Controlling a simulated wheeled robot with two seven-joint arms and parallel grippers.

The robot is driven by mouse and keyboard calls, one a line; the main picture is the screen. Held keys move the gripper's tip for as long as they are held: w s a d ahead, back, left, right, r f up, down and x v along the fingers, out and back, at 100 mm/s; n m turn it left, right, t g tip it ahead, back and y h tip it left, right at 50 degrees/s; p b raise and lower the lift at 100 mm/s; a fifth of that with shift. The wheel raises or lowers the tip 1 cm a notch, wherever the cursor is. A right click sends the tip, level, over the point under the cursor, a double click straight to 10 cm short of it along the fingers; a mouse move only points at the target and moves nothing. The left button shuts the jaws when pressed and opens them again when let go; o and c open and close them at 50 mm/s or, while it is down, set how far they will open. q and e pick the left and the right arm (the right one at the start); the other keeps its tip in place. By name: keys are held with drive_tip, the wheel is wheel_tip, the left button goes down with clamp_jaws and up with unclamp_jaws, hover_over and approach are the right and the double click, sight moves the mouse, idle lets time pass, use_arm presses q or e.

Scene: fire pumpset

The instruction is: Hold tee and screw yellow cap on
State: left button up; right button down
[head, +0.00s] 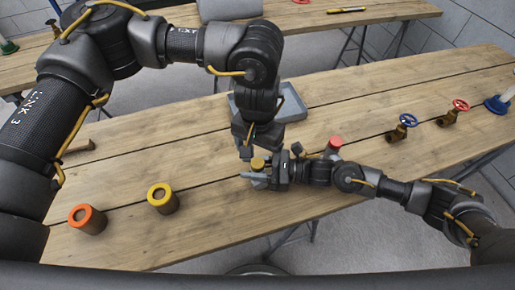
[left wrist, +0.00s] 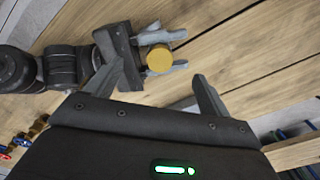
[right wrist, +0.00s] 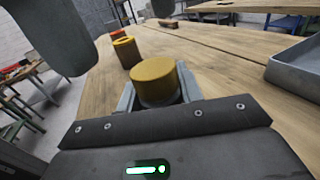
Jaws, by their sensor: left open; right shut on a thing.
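A yellow cap (head: 258,164) sits at my right gripper (head: 262,179), near the middle of the table. In the right wrist view the yellow cap (right wrist: 156,80) stands upright between the fingers, on top of a dark metal piece. That piece, maybe the tee, is mostly hidden by the cap and fingers. My right gripper is shut on it. My left gripper (head: 246,148) is open and empty, pointing down just above the cap. In the left wrist view the cap (left wrist: 159,58) lies ahead of the left fingers, which do not touch it.
A yellow-topped cylinder (head: 163,198) and an orange-topped one (head: 88,218) stand at the left. A grey tray (head: 292,104) lies behind my left gripper. A red-topped part (head: 335,142), a blue-wheeled valve (head: 405,124) and a red-wheeled valve (head: 456,110) stand to the right.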

use_arm(q)
wheel_tip(320, 180, up, 12)
idle(0.6)
use_arm(e)
drive_tip(key=c, duration=0.9)
unclamp_jaws()
drive_tip(key=shift+o, duration=0.2)
drive_tip(key=d+b, duration=0.1)
drive_tip(key=d, duration=0.2)
drive_tip(key=d+b, duration=0.1)
drive_tip(key=d, duration=0.2)
drive_tip(key=d+b, duration=0.1)
drive_tip(key=d, duration=0.2)
drive_tip(key=shift+s+d+f+b, duration=0.15)
drive_tip(key=shift+s+d+b, duration=0.15)
drive_tip(key=shift+s+d, duration=0.05)
use_arm(q)
drive_tip(key=shift+f, duration=1.9)
use_arm(e)
drive_tip(key=shift+s+d, duration=0.1)
drive_tip(key=shift+d, duration=0.4)
